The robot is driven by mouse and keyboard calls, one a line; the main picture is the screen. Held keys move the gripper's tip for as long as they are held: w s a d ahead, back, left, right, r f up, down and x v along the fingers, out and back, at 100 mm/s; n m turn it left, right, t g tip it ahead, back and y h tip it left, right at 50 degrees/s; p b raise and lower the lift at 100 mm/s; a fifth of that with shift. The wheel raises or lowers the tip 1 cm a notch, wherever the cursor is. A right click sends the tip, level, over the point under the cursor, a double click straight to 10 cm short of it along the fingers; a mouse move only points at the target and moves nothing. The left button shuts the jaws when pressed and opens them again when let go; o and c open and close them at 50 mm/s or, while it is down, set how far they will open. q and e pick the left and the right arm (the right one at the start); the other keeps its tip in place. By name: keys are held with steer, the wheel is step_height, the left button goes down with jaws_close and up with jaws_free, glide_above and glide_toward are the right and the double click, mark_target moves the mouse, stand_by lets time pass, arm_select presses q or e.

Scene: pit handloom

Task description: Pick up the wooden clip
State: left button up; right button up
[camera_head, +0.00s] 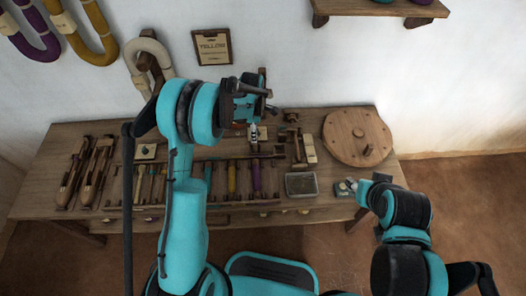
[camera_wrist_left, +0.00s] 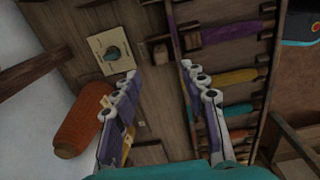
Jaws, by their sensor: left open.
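My left gripper (camera_wrist_left: 159,70) is open and empty, pointing down over the table; in the head view its fingers (camera_head: 254,134) show below the dark wrist, above the back middle of the table. A small brown wooden piece (camera_wrist_left: 160,53) lies on the boards just beyond the gap between the fingertips in the left wrist view. It may be the wooden clip, but it is too small to be sure. My right gripper (camera_head: 346,187) is low at the table's front right edge; its jaws are too small to read.
An orange spool (camera_wrist_left: 80,122) and a pale card with a green knob (camera_wrist_left: 110,50) lie beside the left fingers. A rack of coloured spools (camera_head: 231,180) runs along the front. A round wooden disc (camera_head: 357,136) and a metal tray (camera_head: 300,185) are at right.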

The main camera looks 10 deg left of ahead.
mark_target(255, 145)
arm_select(q)
steer(key=shift+n, duration=0.3)
steer(key=f+b, duration=0.1)
steer(key=f, duration=0.3)
steer(key=shift+d, duration=0.2)
step_height(255, 145, down, 5)
steer(key=b, duration=0.2)
steer(key=shift+a+f+b, duration=0.1)
steer(key=shift+a+b, duration=0.05)
steer(key=shift+b, duration=0.15)
steer(key=shift+c, duration=0.9)
steer(key=c, duration=0.8)
